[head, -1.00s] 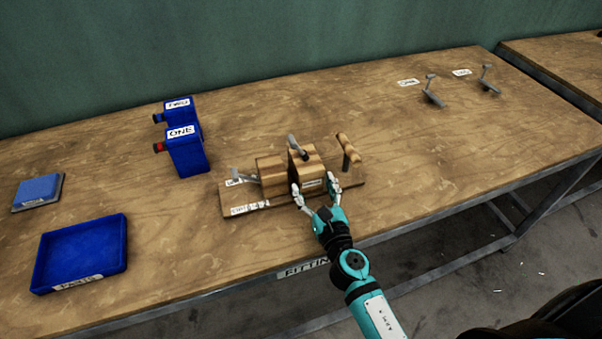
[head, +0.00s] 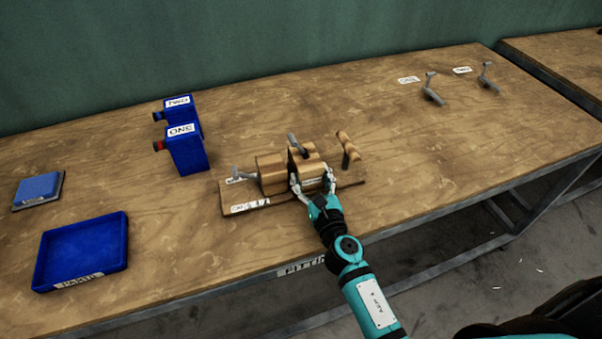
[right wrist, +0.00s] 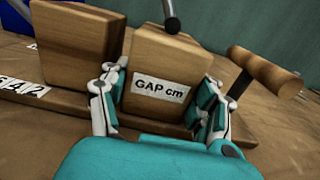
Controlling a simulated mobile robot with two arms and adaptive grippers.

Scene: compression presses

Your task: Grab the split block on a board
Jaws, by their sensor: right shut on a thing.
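The split block is wooden and stands on a wooden board (head: 232,201) in the middle of the bench. Its right part (head: 307,166) bears a "GAP cm" label, seen in the right wrist view (right wrist: 165,60). A separate left block (head: 271,173) stands beside it on the board. My right gripper (head: 312,187) is shut on the labelled block, with a finger on each side of it; in the right wrist view the fingers (right wrist: 163,110) flank its lower sides. A grey lever (head: 294,142) rises by the blocks. My left gripper is out of view.
A wooden T-handle (head: 348,150) stands just right of the held block. Blue boxes marked ONE (head: 187,153) and TWO (head: 178,106) stand behind left. A blue tray (head: 122,262) lies front left. Two grey levers (head: 432,92) are at the back right.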

